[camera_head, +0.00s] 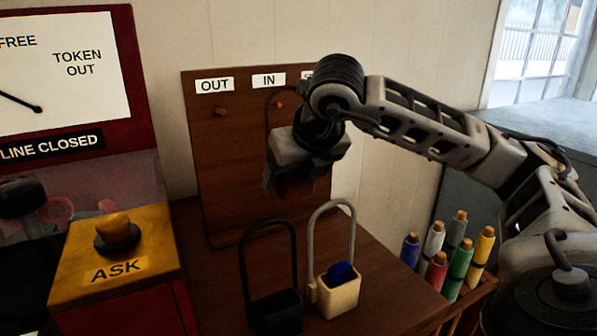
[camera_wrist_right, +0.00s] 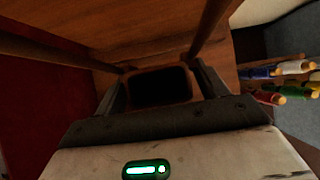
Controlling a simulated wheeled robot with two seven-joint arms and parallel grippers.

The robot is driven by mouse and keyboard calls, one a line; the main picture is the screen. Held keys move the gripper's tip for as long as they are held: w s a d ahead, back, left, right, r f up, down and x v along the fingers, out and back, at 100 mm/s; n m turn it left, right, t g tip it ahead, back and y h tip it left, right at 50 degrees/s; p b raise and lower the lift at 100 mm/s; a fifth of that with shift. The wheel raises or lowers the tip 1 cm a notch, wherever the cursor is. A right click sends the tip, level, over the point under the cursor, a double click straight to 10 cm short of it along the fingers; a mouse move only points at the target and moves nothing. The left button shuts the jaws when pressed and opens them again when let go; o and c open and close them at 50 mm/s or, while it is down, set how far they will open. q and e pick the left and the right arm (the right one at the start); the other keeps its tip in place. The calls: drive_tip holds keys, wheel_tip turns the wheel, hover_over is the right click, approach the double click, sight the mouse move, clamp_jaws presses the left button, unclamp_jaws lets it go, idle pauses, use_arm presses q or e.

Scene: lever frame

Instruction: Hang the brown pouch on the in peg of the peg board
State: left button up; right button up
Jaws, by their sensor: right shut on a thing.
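The peg board (camera_head: 228,160) stands upright at the back, with an OUT peg (camera_head: 220,111) and an IN peg (camera_head: 279,105) under their labels. My right gripper (camera_head: 290,178) is in front of the board, below the IN label, shut on the brown pouch (camera_head: 298,187). The pouch is mostly hidden by the gripper in the head view. In the wrist view the dark mouth of the pouch (camera_wrist_right: 160,87) lies between the fingers, and brown strap arms run away from it. A thin dark loop arches around the IN peg in the head view; whether it rests on the peg I cannot tell.
A black pouch (camera_head: 275,312) and a cream pouch (camera_head: 340,296) with a blue item stand on the table, their hoops upright. Several coloured tokens (camera_head: 437,270) stand in a rack at right. The red machine with the yellow ASK box (camera_head: 118,262) is at left.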

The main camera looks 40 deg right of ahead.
drive_tip(key=shift+x, duration=0.85)
drive_tip(key=shift+w+d+r, duration=0.1)
drive_tip(key=shift+w+r, duration=0.1)
drive_tip(key=shift+w, duration=0.2)
drive_tip(key=w, duration=0.1)
drive_tip(key=w+d+f, duration=0.1)
drive_tip(key=w, duration=0.1)
drive_tip(key=shift+f+b, duration=0.35)
drive_tip(key=o, duration=1)
drive_tip(key=shift+s, duration=0.1)
drive_tip(key=shift+o, duration=0.3)
